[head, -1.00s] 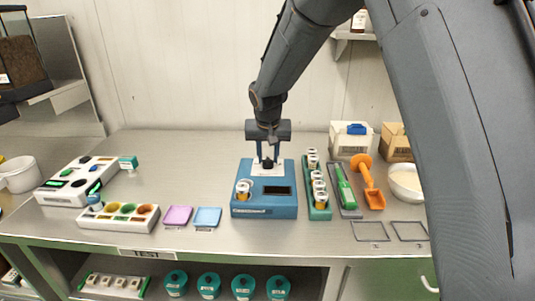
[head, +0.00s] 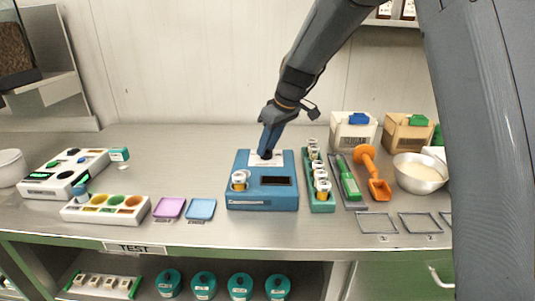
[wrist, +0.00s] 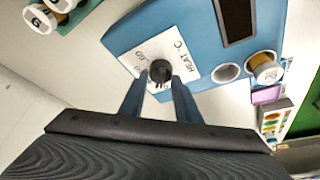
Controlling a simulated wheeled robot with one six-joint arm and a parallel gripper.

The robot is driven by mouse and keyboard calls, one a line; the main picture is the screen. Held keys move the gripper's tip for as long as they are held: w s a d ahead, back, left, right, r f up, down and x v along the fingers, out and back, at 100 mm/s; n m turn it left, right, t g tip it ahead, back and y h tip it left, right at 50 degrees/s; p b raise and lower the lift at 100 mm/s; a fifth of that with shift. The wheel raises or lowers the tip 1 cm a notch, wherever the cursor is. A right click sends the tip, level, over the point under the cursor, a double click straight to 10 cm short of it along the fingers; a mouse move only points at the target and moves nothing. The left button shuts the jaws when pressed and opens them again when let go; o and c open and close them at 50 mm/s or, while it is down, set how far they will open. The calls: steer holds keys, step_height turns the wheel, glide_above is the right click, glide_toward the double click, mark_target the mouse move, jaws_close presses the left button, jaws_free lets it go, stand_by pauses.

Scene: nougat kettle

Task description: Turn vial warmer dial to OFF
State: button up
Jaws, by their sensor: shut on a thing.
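The vial warmer (head: 247,168) is a blue box on the bench with a dark display and a white label plate (head: 279,159). It also shows in the wrist view (wrist: 205,25). The black dial (wrist: 160,68) sits on the white plate, with "HEAT °C" printed beside it; its pointing direction is not clear. My gripper (head: 265,153) comes down on the dial from above, and its two fingers (wrist: 159,78) are shut on it from both sides. A vial (wrist: 266,70) stands in the warmer next to an empty round socket (wrist: 226,72).
A green rack (head: 322,206) of several vials stands close right of the warmer. Beyond it are a green tool (head: 350,186), an orange scoop (head: 379,188) and a bowl (head: 420,174). Purple (head: 169,208) and blue (head: 201,209) trays lie left. The bench in front is clear.

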steer(key=shift+w+d+f+n+g+b, duration=0.1)
steer(key=shift+n+g+b, duration=0.5)
steer(key=shift+n+b, duration=0.85)
steer(key=o, duration=1)
steer(key=shift+r+y, duration=0.2)
steer(key=shift+y, duration=0.1)
steer(key=shift+b+v, duration=0.6)
steer(key=shift+v, duration=3.2)
steer(key=shift+d, duration=0.1)
